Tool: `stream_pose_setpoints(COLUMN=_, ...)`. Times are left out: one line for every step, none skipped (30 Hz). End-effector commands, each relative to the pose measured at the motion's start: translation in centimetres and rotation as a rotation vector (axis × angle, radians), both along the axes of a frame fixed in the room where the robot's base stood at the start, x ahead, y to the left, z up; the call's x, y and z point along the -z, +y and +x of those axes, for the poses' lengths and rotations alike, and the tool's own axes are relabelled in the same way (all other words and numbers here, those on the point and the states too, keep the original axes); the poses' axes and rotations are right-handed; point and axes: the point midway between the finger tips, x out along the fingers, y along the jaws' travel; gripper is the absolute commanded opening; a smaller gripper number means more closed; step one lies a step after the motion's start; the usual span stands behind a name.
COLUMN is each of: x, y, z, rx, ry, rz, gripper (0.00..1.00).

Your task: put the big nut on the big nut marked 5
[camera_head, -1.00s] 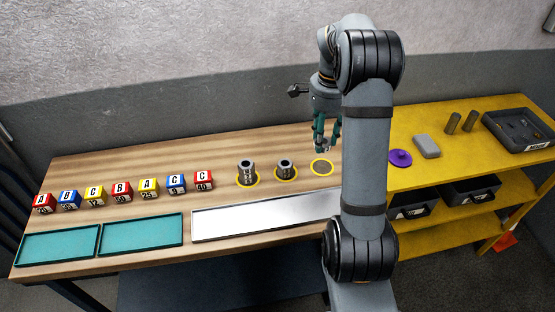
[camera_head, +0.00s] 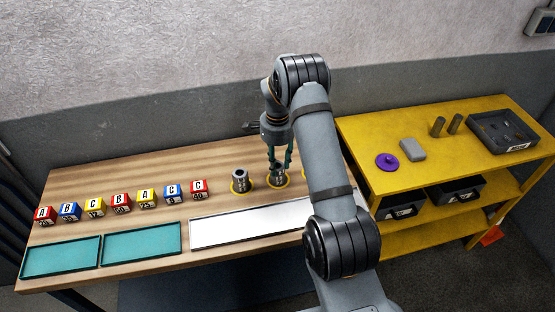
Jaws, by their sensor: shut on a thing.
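Two short grey metal stacks of nuts stand in yellow rings on the wooden bench. The left stack (camera_head: 240,174) stands free. My gripper (camera_head: 279,166) points down over the middle stack (camera_head: 278,180) with its teal fingers around the upper part. It is shut on the top metal nut there. I cannot tell whether that nut is lifted or still resting. No mark 5 can be read on any nut; the pieces are too small. A third yellow ring (camera_head: 304,174) at the right is mostly hidden by my arm.
A white tray (camera_head: 222,234) lies in front of the rings. Several lettered cubes (camera_head: 122,202) and two teal trays (camera_head: 60,257) are at the left. The yellow shelf (camera_head: 365,150) at the right holds a purple disc (camera_head: 386,160), a grey block (camera_head: 412,149) and a dark tray (camera_head: 490,146).

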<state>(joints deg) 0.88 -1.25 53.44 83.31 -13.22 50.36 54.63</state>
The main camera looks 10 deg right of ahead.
Motion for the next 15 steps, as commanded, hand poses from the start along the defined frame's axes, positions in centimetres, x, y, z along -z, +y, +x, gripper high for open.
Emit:
stream_pose_setpoints(x=0.01, y=0.01, z=0.04, rx=0.0, ry=-0.001, rz=0.0, gripper=0.03)
stream_pose_setpoints(x=0.02, y=0.01, z=0.04, rx=0.0, ry=-0.001, rz=-0.001, gripper=0.03)
stream_pose_setpoints(x=0.02, y=0.0, z=0.04, rx=0.0, ry=-0.001, rz=-0.001, gripper=0.03)
stream_pose_setpoints(x=0.02, y=0.0, z=0.04, rx=0.0, ry=-0.001, rz=-0.001, gripper=0.03)
stream_pose_setpoints(x=0.01, y=-0.01, z=0.04, rx=0.0, ry=-0.001, rz=-0.001, gripper=0.03)
stream_pose_setpoints(x=0.04, y=-0.01, z=0.04, rx=0.0, ry=-0.001, rz=0.0, gripper=0.03)
stream_pose_setpoints(x=0.11, y=-0.01, z=0.04, rx=0.0, ry=-0.001, rz=0.0, gripper=0.03)
stream_pose_setpoints(x=0.21, y=-0.01, z=0.03, rx=0.0, ry=-0.001, rz=0.0, gripper=0.03)
stream_pose_setpoints(x=0.36, y=-0.01, z=0.03, rx=0.0, ry=-0.001, rz=0.0, gripper=0.03)
stream_pose_setpoints(x=0.45, y=-0.01, z=0.03, rx=0.0, ry=-0.001, rz=0.0, gripper=0.03)
stream_pose_setpoints(x=0.44, y=-0.01, z=0.0, rx=0.0, ry=0.0, rz=0.0, gripper=0.36)
stream_pose_setpoints(x=0.32, y=-0.01, z=0.0, rx=0.0, ry=0.0, rz=0.0, gripper=0.38)
stream_pose_setpoints(x=0.31, y=-0.01, z=-0.01, rx=0.0, ry=0.0, rz=0.0, gripper=0.4)
stream_pose_setpoints(x=0.31, y=-0.01, z=-0.01, rx=0.0, ry=0.0, rz=0.0, gripper=0.41)
stream_pose_setpoints(x=0.3, y=-0.01, z=-0.01, rx=0.0, ry=0.0, rz=0.0, gripper=0.44)
